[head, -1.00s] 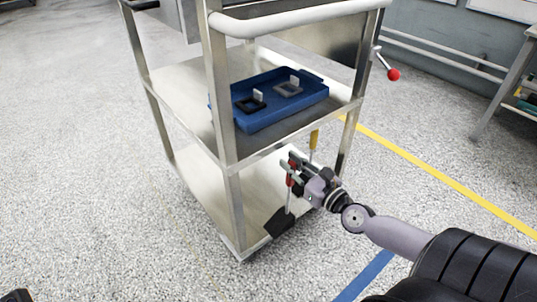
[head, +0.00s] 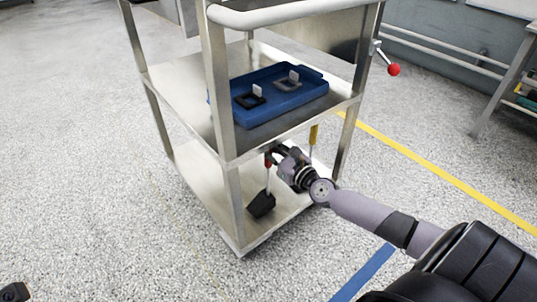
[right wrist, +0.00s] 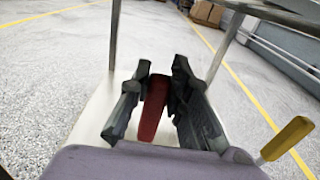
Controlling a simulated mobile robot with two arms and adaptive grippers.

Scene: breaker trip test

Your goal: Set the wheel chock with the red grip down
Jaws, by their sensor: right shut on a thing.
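The wheel chock with the red grip is a black wedge (head: 262,205) on a thin upright rod topped by a red grip (head: 268,160). My right gripper (head: 276,155) is shut on the red grip, between the cart's shelves. In the right wrist view the red grip (right wrist: 153,108) stands between the two dark fingers (right wrist: 158,84). The wedge is over the cart's lower shelf (head: 205,180); I cannot tell whether it touches it.
A yellow grip (head: 313,134) stands to the right of my right gripper, also in the right wrist view (right wrist: 287,138). The middle shelf, close above, holds a blue tray (head: 255,122). Cart posts stand around the lower shelf, whose left part is clear.

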